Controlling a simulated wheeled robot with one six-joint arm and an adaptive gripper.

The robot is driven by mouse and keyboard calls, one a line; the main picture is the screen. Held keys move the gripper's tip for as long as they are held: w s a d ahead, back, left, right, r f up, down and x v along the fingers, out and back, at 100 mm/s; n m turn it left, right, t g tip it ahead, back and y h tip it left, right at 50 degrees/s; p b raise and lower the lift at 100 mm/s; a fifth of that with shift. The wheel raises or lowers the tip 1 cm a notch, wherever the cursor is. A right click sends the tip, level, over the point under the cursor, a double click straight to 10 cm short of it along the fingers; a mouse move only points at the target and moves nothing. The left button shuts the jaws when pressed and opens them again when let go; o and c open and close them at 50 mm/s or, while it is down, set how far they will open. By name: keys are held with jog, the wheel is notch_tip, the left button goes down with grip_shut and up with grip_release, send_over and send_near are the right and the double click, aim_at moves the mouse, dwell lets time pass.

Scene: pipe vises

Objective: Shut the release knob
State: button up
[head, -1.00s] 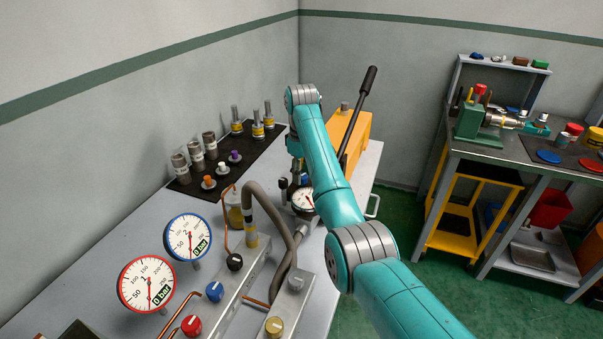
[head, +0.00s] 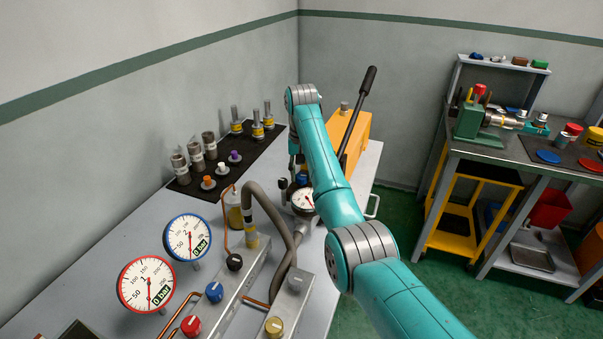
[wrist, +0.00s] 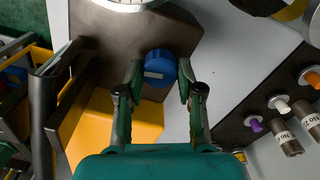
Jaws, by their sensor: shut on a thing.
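The release knob (wrist: 161,66) is a round blue knob with a white mark on its face. It sits on the dark block beside the yellow-orange pump body (wrist: 110,118), below a round gauge (wrist: 132,3) in the wrist view. My gripper (wrist: 160,78) has one finger on each side of the knob and is shut on it. In the head view a bit of the blue knob (head: 302,180) shows beside my arm, just above the pump gauge (head: 303,201). My gripper is mostly hidden there behind my arm.
The pump's black lever (head: 357,115) rises beside my arm. A grey hose (head: 268,200) curves on the bench left of my arm. Red-rimmed (head: 146,284) and blue-rimmed (head: 188,240) gauges stand at the left. Steel cylinders stand on a black mat (head: 190,184).

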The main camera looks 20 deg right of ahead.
jog(key=shift+m, duration=1.1)
jog(key=o, duration=1.1)
jog(key=shift+o, duration=0.2)
